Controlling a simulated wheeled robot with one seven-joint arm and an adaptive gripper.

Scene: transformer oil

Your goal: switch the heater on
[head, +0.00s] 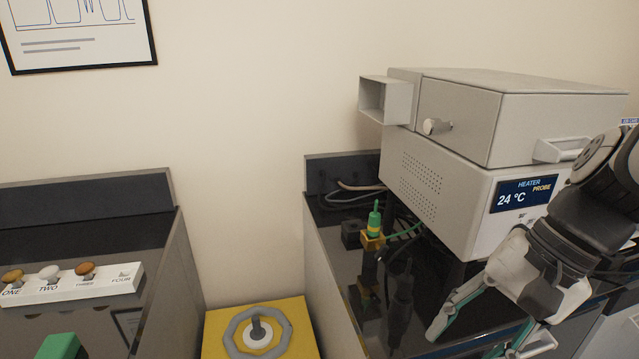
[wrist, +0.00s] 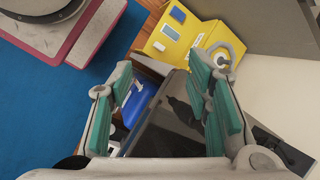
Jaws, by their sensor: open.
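The heater (head: 432,185) is a pale grey box on a dark bench at the right of the head view. Its front display (head: 525,194) reads "HEATER", "PROBE" and 24 °C. Small marks show under the display, and my arm covers the right part of the front. I cannot make out a switch. My gripper (head: 488,338) is in front of the heater and lower than its display, with its fingers pointing down-left. It is open and empty. In the wrist view, my gripper (wrist: 163,75) has its teal-padded fingers wide apart; the heater is not identifiable there.
A green-topped probe (head: 375,220) stands in a yellow holder left of the heater, with cables behind. A yellow stand with a grey ring (head: 231,334) sits between the benches. A white strip with several numbered knobs (head: 66,290) lies on the left bench.

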